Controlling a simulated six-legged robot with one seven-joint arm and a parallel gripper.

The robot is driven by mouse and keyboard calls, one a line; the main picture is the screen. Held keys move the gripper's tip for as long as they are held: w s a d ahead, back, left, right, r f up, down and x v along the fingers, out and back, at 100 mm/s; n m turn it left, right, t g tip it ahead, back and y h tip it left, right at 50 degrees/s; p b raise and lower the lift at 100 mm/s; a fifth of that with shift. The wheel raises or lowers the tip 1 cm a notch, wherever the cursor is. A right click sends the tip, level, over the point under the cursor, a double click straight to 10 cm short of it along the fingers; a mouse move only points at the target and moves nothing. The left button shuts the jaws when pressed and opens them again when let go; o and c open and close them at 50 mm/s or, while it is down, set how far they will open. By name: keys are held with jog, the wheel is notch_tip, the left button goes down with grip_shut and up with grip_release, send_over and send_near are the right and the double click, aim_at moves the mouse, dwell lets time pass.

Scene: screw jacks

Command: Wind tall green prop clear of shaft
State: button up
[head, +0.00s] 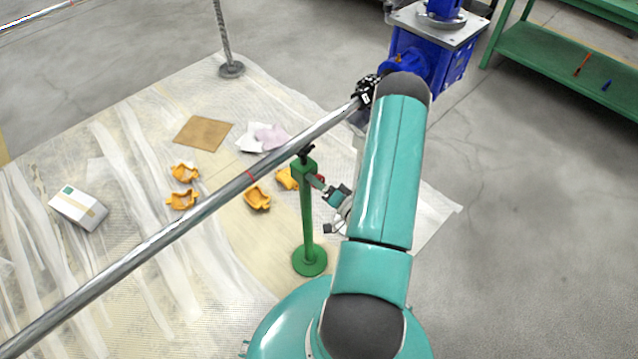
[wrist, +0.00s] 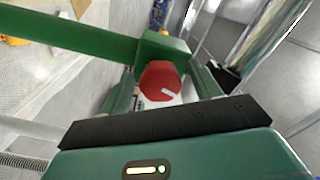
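The tall green prop (head: 307,215) stands upright on a round green base on the floor sheet. Its black top (head: 305,152) appears at the lower edge of the long silver shaft (head: 200,208); I cannot tell whether they touch. A red knob (head: 320,178) sits on the side of the prop's green head, which also shows in the wrist view (wrist: 168,45). My gripper (head: 328,190) is at the prop's head. In the wrist view, my gripper (wrist: 162,85) is open, with its fingers on either side of the red knob (wrist: 160,82) and apparent gaps beside it.
The shaft runs to a blue machine (head: 425,65) at the top. Orange pieces (head: 257,198), a white box (head: 78,207) and a brown board (head: 203,133) lie on the sheet. A green bench (head: 560,70) stands at right. The grey floor at right is clear.

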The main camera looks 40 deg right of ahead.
jog(key=s, duration=1.3)
jog(key=shift+s+d, duration=0.2)
jog(key=shift+s, duration=0.2)
